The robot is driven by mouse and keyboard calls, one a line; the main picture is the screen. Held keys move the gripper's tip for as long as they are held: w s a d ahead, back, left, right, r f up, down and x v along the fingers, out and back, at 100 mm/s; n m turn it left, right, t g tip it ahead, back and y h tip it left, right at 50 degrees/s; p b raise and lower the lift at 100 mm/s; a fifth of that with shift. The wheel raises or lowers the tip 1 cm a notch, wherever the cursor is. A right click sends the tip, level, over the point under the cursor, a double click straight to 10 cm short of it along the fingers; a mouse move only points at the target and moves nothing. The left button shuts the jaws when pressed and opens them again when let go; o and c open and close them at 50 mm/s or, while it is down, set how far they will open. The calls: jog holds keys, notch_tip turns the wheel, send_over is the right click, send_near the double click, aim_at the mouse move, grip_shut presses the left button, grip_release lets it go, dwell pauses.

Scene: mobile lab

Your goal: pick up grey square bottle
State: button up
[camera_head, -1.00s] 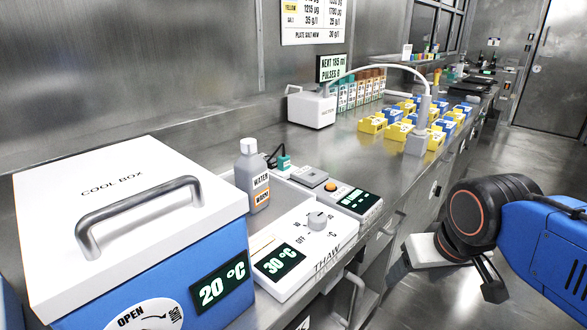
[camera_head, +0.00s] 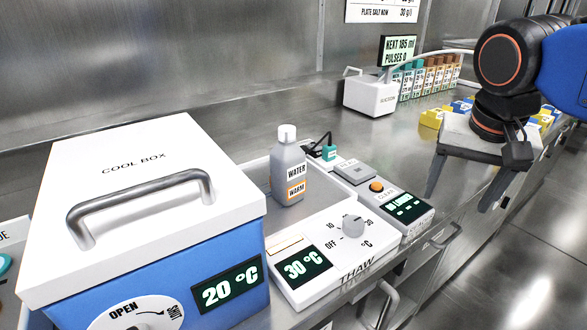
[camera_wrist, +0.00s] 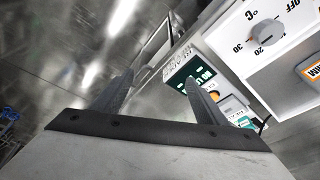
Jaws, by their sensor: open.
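In the wrist view my two fingers (camera_wrist: 160,88) are spread. Only a sliver of the bottle's orange label (camera_wrist: 313,72) shows at that view's right edge.
The blue cool box (camera_head: 165,265) with a white lid and metal handle stands at left. A small device with an orange button (camera_head: 376,187) lies between bottle and gripper. A white dispenser (camera_head: 369,96) and several labelled bottles (camera_head: 430,78) stand behind.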

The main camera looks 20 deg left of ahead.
jog(key=w+a+r+m, duration=0.1)
jog(key=w+a+r, duration=0.2)
jog(key=a+r, duration=0.35)
notch_tip(320, 180, up, 8)
jog(key=m+h, duration=0.2)
jog(key=m, duration=0.2)
send_over(288, 167)
jog(key=s+a, duration=0.2)
jog(key=a, duration=0.3)
jog(key=x, duration=1.7)
jog(key=shift+w+d, duration=0.2)
jog(key=shift+w, duration=0.1)
jog(key=shift+c, duration=0.3)
jog(key=c, duration=1.4)
jog(key=shift+o, duration=0.2)
jog(key=shift+r+t, duration=0.15)
jog(key=shift+t, duration=0.15)
